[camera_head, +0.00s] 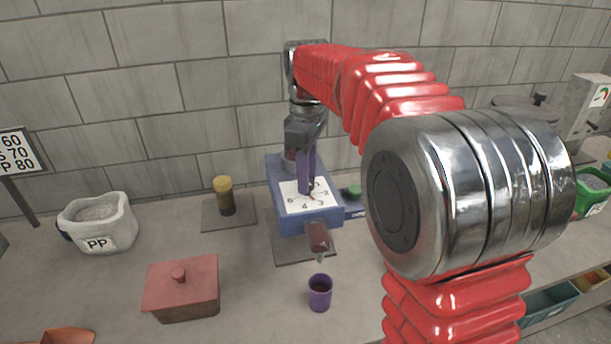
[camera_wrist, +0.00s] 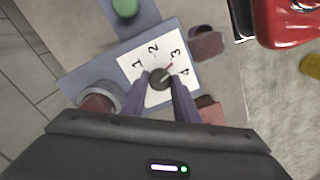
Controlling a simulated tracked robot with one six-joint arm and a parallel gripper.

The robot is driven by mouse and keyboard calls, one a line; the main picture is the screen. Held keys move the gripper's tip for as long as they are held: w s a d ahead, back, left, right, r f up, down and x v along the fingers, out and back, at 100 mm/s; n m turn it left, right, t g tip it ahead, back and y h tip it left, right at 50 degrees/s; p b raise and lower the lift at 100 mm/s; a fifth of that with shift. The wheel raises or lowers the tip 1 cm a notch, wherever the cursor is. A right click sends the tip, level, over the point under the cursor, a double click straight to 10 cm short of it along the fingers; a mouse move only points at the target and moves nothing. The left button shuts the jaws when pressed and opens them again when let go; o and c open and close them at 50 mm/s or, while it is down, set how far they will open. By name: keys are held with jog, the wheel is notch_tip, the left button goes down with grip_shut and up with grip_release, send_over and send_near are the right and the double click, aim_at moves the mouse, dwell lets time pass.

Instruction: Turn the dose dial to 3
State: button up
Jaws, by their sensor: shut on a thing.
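The dose dial is a dark round knob (camera_wrist: 159,79) on a white numbered plate (camera_wrist: 130,68), on the top of a blue dispenser (camera_head: 290,222). A red pointer shows from the knob toward the 3, slightly on the side of the 4. The numbers 1, 2, 3 and 4 are visible in the wrist view. My gripper (camera_head: 308,190) reaches down from above with its two purple fingers on either side of the knob and is shut on it. In the head view the fingers hide most of the knob.
A purple cup (camera_head: 320,292) stands in front of the dispenser's reddish spout (camera_head: 318,236). A green button (camera_head: 354,191) is at its right. A red lidded box (camera_head: 181,289), a yellow-topped jar (camera_head: 224,197) and a PP container (camera_head: 98,224) stand to the left.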

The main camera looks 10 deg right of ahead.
jog(key=shift+n, duration=1.1)
jog(key=o, duration=1.1)
jog(key=shift+c, duration=0.2)
jog(key=shift+r, duration=0.1)
notch_tip(320, 180, up, 14)
jog(key=shift+f, duration=0.2)
jog(key=shift+w, duration=0.1)
